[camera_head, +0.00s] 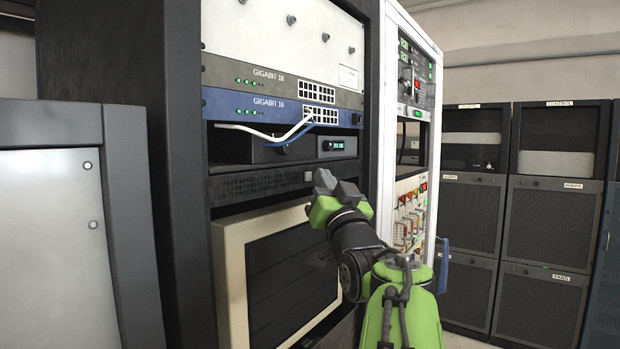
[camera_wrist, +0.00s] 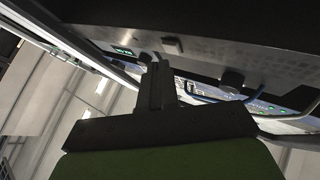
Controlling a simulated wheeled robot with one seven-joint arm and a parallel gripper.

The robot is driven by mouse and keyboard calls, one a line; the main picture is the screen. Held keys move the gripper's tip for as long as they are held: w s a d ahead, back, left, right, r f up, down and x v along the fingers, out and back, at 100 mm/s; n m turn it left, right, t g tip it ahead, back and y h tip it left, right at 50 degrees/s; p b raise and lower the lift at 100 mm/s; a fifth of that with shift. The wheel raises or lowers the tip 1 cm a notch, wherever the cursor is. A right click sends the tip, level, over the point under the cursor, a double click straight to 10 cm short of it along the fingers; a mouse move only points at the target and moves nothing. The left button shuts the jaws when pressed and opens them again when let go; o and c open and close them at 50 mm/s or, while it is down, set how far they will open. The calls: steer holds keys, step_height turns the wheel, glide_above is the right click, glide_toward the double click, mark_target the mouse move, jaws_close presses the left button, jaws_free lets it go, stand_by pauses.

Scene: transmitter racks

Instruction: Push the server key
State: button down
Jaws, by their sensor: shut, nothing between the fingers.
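A dark server panel (camera_head: 250,186) with a perforated front sits in the rack below the black unit with the green display. In the wrist view a small square key (camera_wrist: 172,44) protrudes from the dark panel (camera_wrist: 225,57), just beyond my fingertips. My gripper (camera_head: 324,181) is shut and empty, just right of the key in the head view. In the wrist view my gripper (camera_wrist: 158,66) points at the panel close to the key. I cannot tell whether it touches.
A cream monitor (camera_head: 228,282) sits below the server panel. A blue GIGABIT 16 switch (camera_head: 230,104) with hanging white and blue cables is above. A white rack (camera_head: 436,150) stands right of the dark rack, near my arm. Dark cabinets (camera_head: 553,220) stand farther back.

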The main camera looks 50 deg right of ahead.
steer(key=shift+w, duration=0.1)
steer(key=shift+w, duration=0.5)
stand_by(0.3)
steer(key=shift+s+b, duration=0.5)
steer(key=shift+s, duration=0.1)
steer(key=s+b, duration=0.2)
steer(key=s, duration=0.4)
steer(key=shift+d, duration=0.25)
